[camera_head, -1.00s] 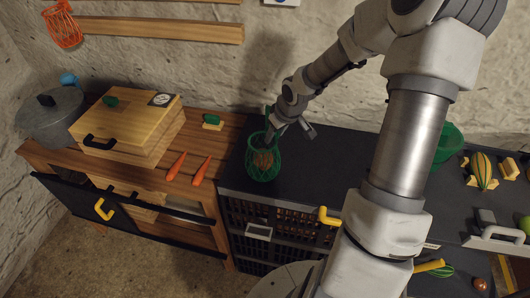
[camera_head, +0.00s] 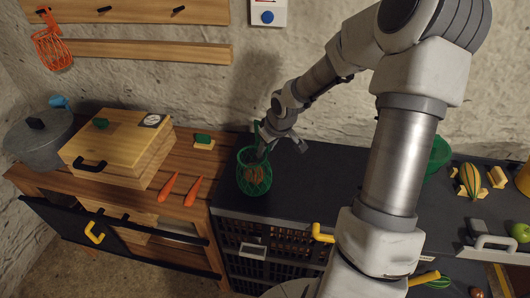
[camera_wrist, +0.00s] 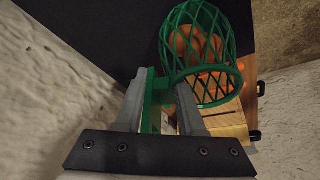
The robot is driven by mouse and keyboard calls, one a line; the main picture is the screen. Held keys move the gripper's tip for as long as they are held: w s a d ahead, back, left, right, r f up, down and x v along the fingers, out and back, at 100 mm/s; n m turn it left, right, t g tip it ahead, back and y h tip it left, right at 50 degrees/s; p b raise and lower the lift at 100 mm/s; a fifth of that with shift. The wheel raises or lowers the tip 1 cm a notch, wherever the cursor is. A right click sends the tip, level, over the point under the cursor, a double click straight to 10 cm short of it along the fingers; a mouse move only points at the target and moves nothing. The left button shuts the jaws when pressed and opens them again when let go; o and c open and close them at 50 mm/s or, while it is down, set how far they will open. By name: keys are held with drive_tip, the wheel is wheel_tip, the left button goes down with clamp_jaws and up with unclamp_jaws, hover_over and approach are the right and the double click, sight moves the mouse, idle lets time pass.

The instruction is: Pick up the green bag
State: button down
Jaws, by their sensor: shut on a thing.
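The green bag (camera_head: 254,178) is a mesh basket-like bag with brown round things inside. It stands on the dark counter (camera_head: 310,185) near its left end, or just above it; I cannot tell which. My gripper (camera_head: 263,143) is at the bag's upper back side. In the wrist view my gripper (camera_wrist: 163,110) has its two grey fingers on either side of the bag's green handle part and is shut on it. The open mesh of the green bag (camera_wrist: 198,50) lies beyond the fingertips.
Two carrots (camera_head: 180,189) and a small green-topped block (camera_head: 204,142) lie on the wooden counter at left, beside a wooden box (camera_head: 120,145) and a grey pot (camera_head: 40,140). A green bowl (camera_head: 438,155) and a striped squash (camera_head: 469,180) are at right.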

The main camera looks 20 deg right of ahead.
drive_tip(key=s+d+r+p, duration=0.4)
drive_tip(key=s+d+r, duration=0.3)
drive_tip(key=s+r, duration=0.2)
drive_tip(key=shift+d+r+p, duration=0.2)
drive_tip(key=shift+r+p, duration=0.05)
drive_tip(key=shift+p, duration=0.15)
drive_tip(key=shift+w, duration=0.1)
idle(0.8)
